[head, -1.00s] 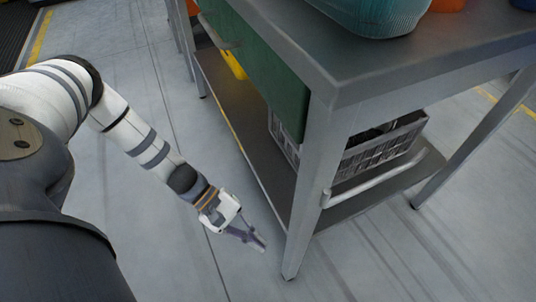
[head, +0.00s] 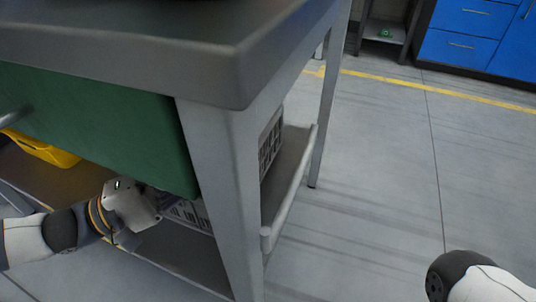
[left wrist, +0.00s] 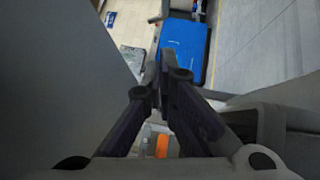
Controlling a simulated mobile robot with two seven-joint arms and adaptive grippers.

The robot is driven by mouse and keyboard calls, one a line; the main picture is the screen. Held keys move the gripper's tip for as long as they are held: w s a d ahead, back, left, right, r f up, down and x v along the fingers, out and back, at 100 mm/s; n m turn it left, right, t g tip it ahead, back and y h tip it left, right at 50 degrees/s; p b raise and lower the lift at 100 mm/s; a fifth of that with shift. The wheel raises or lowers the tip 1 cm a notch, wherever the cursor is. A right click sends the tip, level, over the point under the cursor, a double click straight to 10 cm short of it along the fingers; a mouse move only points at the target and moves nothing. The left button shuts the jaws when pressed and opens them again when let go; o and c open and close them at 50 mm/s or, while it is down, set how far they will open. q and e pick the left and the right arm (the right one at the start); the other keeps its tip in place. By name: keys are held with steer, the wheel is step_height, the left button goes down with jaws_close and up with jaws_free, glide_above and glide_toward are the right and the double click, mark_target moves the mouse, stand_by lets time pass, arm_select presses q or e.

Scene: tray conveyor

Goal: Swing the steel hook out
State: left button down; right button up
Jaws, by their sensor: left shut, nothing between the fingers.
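A pale steel bar (head: 288,192) runs along the end of the workbench at lower-shelf height, with a rounded near end beside the front leg; I cannot tell whether it is the steel hook. No other hook shows clearly. My left gripper (head: 130,240) is in front of the lower shelf, below the green drawer and left of the front leg, apart from the bar. Its fingers also show in the left wrist view (left wrist: 163,65), shut with nothing between them. Part of my right arm shows at the lower right of the head view; its gripper is out of frame.
The bench's front leg (head: 222,200) stands between my left gripper and the bar. A grey crate (head: 270,142) and a yellow bin (head: 42,148) are on the lower shelf. The green drawer (head: 95,125) overhangs. Open floor lies right of the bench; blue cabinets (head: 465,35) stand behind.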

arm_select(q)
steer(key=s+d+b+x, duration=0.1)
steer(key=s+x, duration=0.1)
steer(key=x, duration=1)
steer(key=shift+d+r, duration=0.15)
steer(key=shift+d, duration=0.35)
